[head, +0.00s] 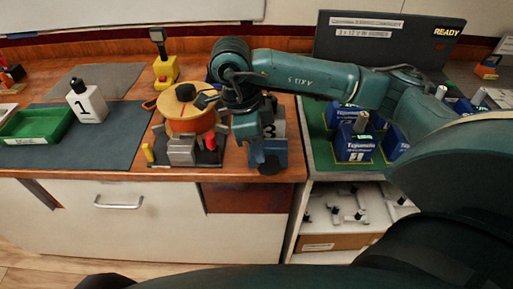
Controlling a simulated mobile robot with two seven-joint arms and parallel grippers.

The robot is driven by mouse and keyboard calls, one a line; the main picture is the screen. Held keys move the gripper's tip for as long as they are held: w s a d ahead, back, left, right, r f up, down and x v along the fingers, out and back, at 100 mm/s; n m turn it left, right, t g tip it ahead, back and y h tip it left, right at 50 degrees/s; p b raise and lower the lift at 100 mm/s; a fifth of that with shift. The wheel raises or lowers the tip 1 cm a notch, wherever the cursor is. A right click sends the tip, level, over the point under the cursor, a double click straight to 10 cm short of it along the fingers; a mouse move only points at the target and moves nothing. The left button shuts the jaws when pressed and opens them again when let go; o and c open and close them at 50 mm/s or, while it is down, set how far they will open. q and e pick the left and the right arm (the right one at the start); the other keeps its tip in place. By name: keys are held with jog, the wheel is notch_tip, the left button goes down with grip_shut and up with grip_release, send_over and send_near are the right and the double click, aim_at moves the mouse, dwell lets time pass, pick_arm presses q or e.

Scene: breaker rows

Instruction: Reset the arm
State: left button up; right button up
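My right arm reaches in from the right across the worktop. Its wrist hangs over the bench, and my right gripper (266,163) points down near the front edge. It is beside or in front of a block marked 3 (269,129), which it partly hides. The fingertips are too dark and small to show whether they are open or shut, or whether they touch anything. My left gripper does not show.
An orange spool (185,108) stands left of my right wrist, with small grey blocks in front. Farther left are a white bottle marked 1 (87,101) and a green tray (36,124). Blue boxes (354,144) stand right, before a dark panel reading READY (388,40).

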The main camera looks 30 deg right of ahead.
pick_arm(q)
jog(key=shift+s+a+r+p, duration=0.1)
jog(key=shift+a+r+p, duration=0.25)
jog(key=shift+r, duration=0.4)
pick_arm(e)
jog(key=shift+v, duration=1.05)
